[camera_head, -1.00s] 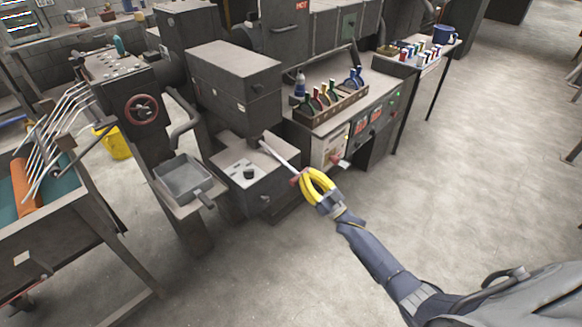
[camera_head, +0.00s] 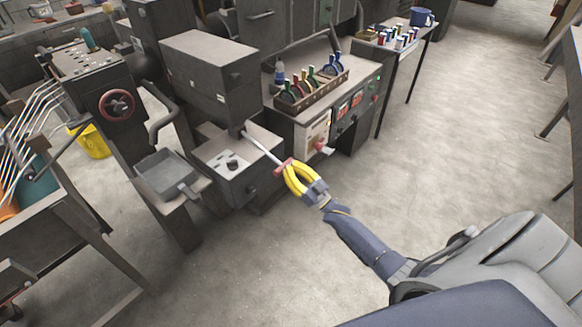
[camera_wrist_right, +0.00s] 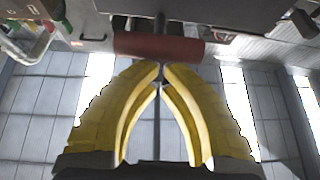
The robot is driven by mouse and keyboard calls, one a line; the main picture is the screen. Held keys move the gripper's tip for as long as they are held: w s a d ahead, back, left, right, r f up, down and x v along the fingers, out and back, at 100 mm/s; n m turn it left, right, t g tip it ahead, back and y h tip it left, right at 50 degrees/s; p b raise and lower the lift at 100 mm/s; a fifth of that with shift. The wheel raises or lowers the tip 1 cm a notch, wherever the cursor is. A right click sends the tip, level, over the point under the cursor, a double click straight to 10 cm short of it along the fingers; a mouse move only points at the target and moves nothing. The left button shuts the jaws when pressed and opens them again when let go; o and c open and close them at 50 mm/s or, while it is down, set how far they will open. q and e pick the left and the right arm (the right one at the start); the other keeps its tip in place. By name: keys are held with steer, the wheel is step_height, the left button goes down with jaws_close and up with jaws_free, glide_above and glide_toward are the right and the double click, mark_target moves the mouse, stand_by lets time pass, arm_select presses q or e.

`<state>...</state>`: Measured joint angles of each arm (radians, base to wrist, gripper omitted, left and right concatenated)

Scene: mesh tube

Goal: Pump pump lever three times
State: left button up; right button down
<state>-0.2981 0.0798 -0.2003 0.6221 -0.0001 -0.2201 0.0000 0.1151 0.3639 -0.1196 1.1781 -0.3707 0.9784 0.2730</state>
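The pump lever is a thin silver rod (camera_head: 262,148) that slopes down to the right from the grey machine in the head view. It ends in a red cross handle (camera_head: 284,164), which also shows across the upper middle of the right wrist view (camera_wrist_right: 158,47). My right gripper (camera_head: 287,168) has yellow fingers, and its tips are right at this handle. In the right wrist view the fingertips (camera_wrist_right: 162,67) come together just below the handle, with nothing seen between them. Whether they touch the handle is unclear. My left gripper is not in view.
The pump's grey box (camera_head: 238,165) has a dial on top. A rack of coloured-handled tools (camera_head: 312,92) stands on the bench to its right. A grey tray (camera_head: 168,174) juts out at the left. A yellow bucket (camera_head: 93,142) stands on the floor. The floor at right is open.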

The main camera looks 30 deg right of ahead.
steer(key=v, duration=0.9)
steer(key=shift+d+r, duration=0.25)
steer(key=shift+r, duration=0.1)
steer(key=shift+s, duration=0.1)
stand_by(0.7)
